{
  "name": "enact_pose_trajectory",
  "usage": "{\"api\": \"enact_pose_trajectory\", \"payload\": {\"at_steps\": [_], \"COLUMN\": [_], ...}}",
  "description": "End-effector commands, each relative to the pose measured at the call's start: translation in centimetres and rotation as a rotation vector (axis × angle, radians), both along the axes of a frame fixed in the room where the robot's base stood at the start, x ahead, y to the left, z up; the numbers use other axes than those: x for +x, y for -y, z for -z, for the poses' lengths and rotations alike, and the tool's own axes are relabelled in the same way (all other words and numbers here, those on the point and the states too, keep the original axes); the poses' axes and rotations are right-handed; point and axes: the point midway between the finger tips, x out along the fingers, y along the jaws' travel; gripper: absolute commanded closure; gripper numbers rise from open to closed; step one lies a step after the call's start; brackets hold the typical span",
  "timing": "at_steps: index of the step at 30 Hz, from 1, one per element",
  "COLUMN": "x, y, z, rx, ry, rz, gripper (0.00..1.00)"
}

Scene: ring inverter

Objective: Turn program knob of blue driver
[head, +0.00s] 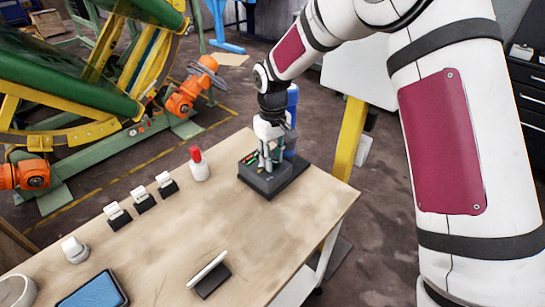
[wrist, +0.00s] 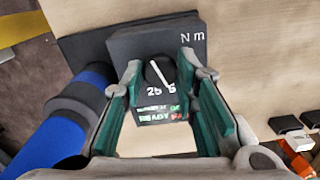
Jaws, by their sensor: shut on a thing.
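The blue driver (head: 291,112) stands upright at the far right end of the table, partly behind my gripper (head: 267,158). In the wrist view its blue and dark body (wrist: 62,125) is at the left. Next to it sits a dark control box (head: 262,180), marked "Nm" in the wrist view (wrist: 200,42). The dark program knob (wrist: 157,76) with a white pointer line is on the box, above number marks and a lit "READY" text. My gripper's teal-padded fingers are on both sides of the knob, shut on it. The exact contact is hard to see.
A white bottle with a red cap (head: 198,165) stands left of the box. Several small black-and-white blocks (head: 142,200) line the table (head: 180,240). A tablet (head: 92,290) and a white-topped stand (head: 208,275) are nearer. The table's right edge is close to the box.

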Motion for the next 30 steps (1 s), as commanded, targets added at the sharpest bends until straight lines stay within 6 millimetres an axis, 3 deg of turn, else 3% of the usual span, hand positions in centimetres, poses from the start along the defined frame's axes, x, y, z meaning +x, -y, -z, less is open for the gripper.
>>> {"api": "enact_pose_trajectory", "payload": {"at_steps": [1, 3, 16, 30], "x": [0.0, 0.0, 0.1, 0.1], "y": [-0.1, -0.1, 0.0, -0.1], "z": [-0.1, -0.1, -0.9, -9.5], "rx": [0.001, 0.001, 0.001, 0.001], "ry": [0.002, 0.002, 0.003, 0.004], "rz": [0.0, 0.0, 0.001, 0.0], "gripper": [0.68, 0.53, 0.53, 0.53]}}
